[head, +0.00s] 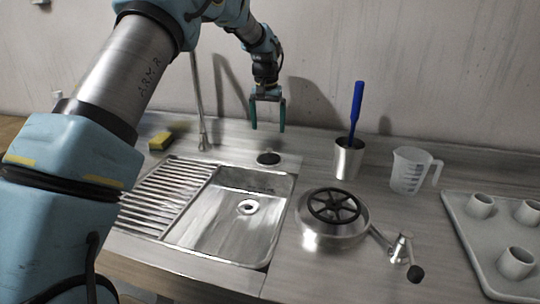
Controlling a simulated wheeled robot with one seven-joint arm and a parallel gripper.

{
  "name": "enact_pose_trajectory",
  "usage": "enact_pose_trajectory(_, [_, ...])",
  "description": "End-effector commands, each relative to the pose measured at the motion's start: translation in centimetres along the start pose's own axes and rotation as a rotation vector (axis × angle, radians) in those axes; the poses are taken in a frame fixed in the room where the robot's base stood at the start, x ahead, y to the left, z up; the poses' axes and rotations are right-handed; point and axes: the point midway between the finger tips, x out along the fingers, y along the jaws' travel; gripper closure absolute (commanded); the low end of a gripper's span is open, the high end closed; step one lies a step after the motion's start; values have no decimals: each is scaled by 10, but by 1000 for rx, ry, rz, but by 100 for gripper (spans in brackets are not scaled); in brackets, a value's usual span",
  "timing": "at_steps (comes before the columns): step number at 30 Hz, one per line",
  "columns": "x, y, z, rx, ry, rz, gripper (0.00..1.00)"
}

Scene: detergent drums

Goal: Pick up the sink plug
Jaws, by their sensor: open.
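The sink plug (268,158) looks like a small dark round disc. It lies on the steel counter just behind the back rim of the sink (249,182). My gripper (268,128) points down with its two greenish fingers apart and nothing between them. In the head view it appears straight above the plug, with a gap between the fingertips and the plug. The exact height and depth offset cannot be told from this one view. The sink's drain (248,207) is uncovered.
A thin tap (202,105) rises left of the plug, near a yellow sponge (160,141). To the right are a metal cup with a blue-handled tool (348,158), a measuring jug (408,170), a round metal device with a black wheel (333,215) and a tray of cups (475,245).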

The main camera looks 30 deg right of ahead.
Motion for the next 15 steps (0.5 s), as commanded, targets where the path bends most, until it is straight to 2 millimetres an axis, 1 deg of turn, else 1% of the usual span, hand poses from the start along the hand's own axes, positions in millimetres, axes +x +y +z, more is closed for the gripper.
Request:
enact_pose_trajectory(6, [32, 2, 0, 2, -4, 0, 0])
enact_pose_trajectory(9, [44, 2, 0, 2, -3, 0, 0])
enact_pose_trajectory(15, [57, 2, 0, 1, -2, 0, 0])
